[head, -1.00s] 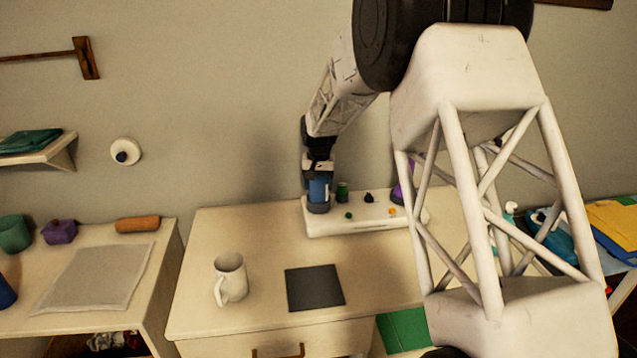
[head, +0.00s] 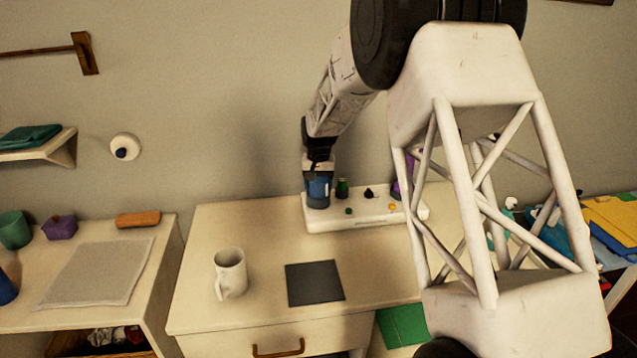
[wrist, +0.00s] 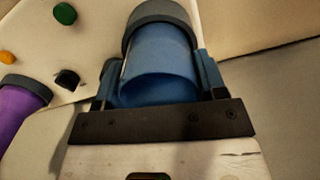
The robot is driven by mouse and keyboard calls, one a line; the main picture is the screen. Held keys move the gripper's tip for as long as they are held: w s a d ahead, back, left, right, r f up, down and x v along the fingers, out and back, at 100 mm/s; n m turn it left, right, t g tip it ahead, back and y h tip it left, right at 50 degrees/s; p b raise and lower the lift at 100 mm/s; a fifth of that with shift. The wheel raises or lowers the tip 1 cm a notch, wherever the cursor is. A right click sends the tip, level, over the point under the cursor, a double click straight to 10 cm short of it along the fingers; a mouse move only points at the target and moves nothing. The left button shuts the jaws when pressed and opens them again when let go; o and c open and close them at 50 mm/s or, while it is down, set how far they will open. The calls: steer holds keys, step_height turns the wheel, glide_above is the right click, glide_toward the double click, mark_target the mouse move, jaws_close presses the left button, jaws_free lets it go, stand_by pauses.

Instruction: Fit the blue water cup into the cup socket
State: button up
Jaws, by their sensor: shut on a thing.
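The blue water cup (head: 318,187) is upright between the jaws of my gripper (head: 318,178), at the left end of a white panel on the dresser. In the wrist view the blue cup (wrist: 160,65) fills the space between the fingers of my gripper (wrist: 162,82), which is shut on it. A dark grey ring, the cup socket (wrist: 155,12), surrounds the cup's far end. The socket (head: 318,203) also shows below the cup in the head view. How deep the cup sits in the ring cannot be told.
A white mug (head: 230,272) and a dark square mat (head: 314,283) lie nearer the front. The wall is close behind.

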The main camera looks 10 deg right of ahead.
steer(key=o, duration=1.2)
steer(key=shift+c, duration=0.2)
steer(key=shift+f, duration=0.1)
steer(key=shift+r, duration=0.2)
step_height(320, 180, up, 8)
steer(key=shift+f, duration=0.25)
